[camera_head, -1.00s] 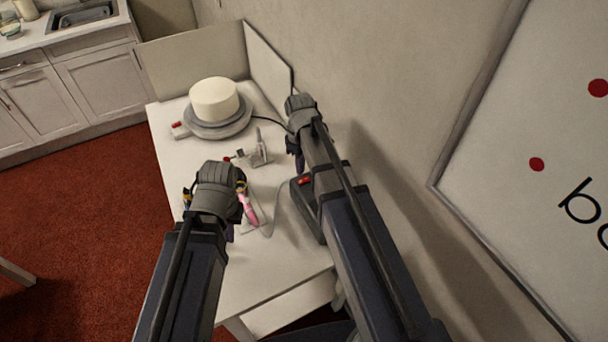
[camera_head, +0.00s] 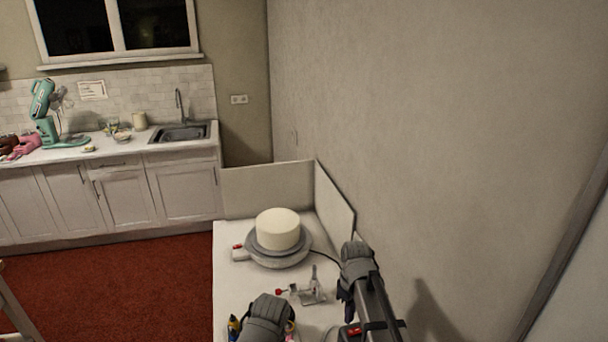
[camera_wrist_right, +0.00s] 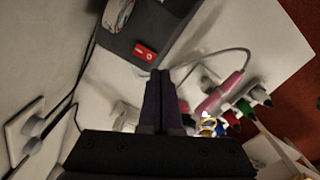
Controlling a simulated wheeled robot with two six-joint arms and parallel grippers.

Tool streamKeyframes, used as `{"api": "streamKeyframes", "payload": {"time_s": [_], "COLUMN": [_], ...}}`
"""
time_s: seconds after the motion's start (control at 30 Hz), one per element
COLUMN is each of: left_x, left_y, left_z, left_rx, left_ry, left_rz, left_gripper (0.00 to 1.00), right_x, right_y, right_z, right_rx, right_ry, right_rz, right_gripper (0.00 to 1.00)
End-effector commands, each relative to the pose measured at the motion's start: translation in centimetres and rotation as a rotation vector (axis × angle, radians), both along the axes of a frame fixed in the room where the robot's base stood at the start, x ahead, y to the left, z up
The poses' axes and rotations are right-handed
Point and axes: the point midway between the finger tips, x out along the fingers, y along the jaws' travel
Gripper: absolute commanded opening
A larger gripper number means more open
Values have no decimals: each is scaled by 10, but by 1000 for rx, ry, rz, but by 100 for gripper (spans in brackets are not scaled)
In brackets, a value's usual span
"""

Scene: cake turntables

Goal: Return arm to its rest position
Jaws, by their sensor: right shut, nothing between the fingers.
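My right gripper (camera_head: 344,292) hangs over the right side of the white table (camera_head: 232,285), close to the wall. In the right wrist view its dark fingers (camera_wrist_right: 160,78) are pressed together with nothing between them. My left gripper (camera_head: 264,322) is at the bottom of the head view, over the table's near part; its fingers are hidden behind its wrist. A white cake (camera_head: 278,230) stands on a grey turntable (camera_head: 280,260), beyond both grippers and apart from them.
A small metal stand (camera_head: 312,291) with a red-tipped part sits between turntable and grippers. The right wrist view shows a dark box (camera_wrist_right: 125,48) with a red switch, a pink tool (camera_wrist_right: 220,94) and several coloured pens. Low panels (camera_head: 268,188) edge the table; the wall is right.

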Motion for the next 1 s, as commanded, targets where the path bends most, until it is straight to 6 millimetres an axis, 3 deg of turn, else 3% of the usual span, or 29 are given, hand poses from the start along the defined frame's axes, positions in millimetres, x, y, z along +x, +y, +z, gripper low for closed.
{"api": "streamKeyframes", "payload": {"time_s": [0.03,0.2,0.4,0.57,1.0], "left_x": [0,0,0,0,0], "left_y": [0,0,0,0,0], "left_z": [-4,-11,-15,-17,-16], "left_rx": [0,0,0,0,0], "left_ry": [0,0,0,0,0], "left_rz": [0,0,1,1,1], "left_gripper": [0,0,0,0,0], "right_x": [-22,-87,-141,-157,-157], "right_y": [16,65,95,102,103], "right_z": [-3,-10,-14,-15,-15], "right_rx": [-7,-49,-90,-105,-106], "right_ry": [4,12,5,-1,-2], "right_rz": [-21,-160,-295,-344,-353], "right_gripper": [0,0,0,0,0]}}
